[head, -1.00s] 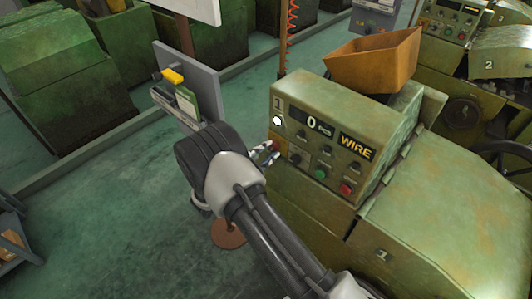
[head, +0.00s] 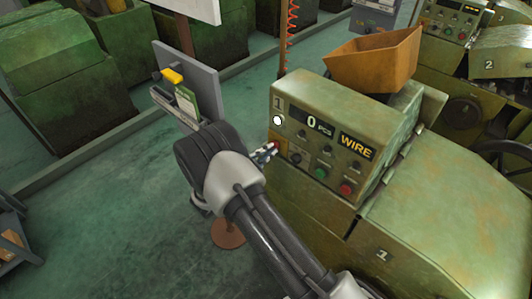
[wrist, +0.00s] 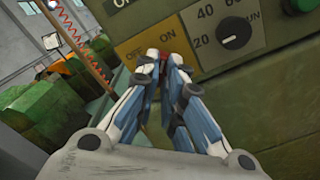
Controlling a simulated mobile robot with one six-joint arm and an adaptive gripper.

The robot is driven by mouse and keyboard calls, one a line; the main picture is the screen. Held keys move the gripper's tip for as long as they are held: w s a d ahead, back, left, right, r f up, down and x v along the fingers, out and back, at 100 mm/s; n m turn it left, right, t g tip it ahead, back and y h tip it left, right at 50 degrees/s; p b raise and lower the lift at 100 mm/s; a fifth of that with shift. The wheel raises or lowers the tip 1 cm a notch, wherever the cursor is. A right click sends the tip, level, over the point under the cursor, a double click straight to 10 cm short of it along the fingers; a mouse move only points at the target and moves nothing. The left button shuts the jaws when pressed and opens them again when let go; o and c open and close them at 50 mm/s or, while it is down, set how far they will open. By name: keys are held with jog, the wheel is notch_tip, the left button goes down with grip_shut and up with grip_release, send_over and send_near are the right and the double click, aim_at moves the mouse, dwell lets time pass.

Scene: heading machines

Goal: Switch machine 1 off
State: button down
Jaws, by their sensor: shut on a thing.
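Machine 1 (head: 300,118) is green, with a "1" on its panel, a display reading 0 pcs and a WIRE label. At the left of its panel is a red switch (head: 276,147), mostly hidden by my fingers. The wrist view shows its yellow plate (wrist: 135,44), marked OFF at left and ON at right. My gripper (head: 268,152) is at this switch. In the wrist view its fingertips (wrist: 165,62) are drawn together at the red switch, of which only a little shows. The handle's direction cannot be told.
Below the display are dark knobs, a green button (head: 320,173) and a red button (head: 345,189). The wrist view shows a speed dial (wrist: 234,33) close right of the plate. An orange hopper (head: 375,62) sits on top. A grey stand with a board (head: 188,85) is at left.

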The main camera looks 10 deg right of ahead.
jog(key=shift+w+n, duration=0.1)
jog(key=shift+n, duration=8.5)
jog(key=c, duration=1.7)
grip_release()
jog(key=shift+a, duration=0.15)
jog(key=v, duration=1.2)
